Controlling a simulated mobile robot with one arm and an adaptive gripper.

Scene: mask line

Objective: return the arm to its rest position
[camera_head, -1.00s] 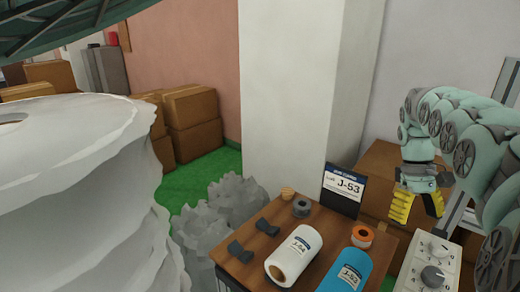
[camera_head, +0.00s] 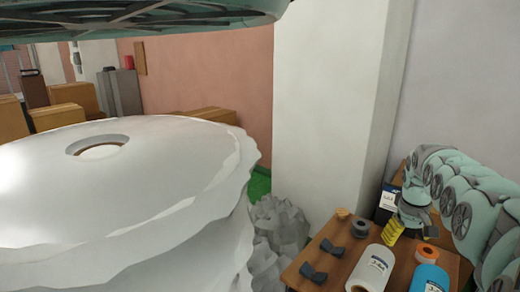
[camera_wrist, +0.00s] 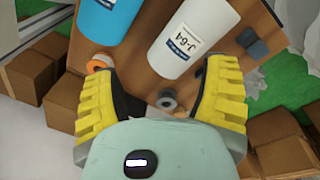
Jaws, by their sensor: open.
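My gripper (camera_wrist: 160,105) shows in the wrist view with its two yellow ridged fingers spread wide and nothing between them but the table seen below. In the head view my gripper (camera_head: 393,232) is at the right, its yellow fingers above the back part of the small wooden table (camera_head: 322,246). My teal arm (camera_head: 470,205) bends in from the right edge. The lot sign behind the gripper is partly hidden by it.
On the table stand a white roll (camera_head: 372,269), a blue roll (camera_head: 430,279), an orange-white tape ring (camera_head: 427,254) and dark bow-shaped pieces (camera_head: 332,248). A large white roll (camera_head: 120,190) fills the left. A white pillar (camera_head: 325,110) stands behind. Cardboard boxes (camera_wrist: 285,140) lie below.

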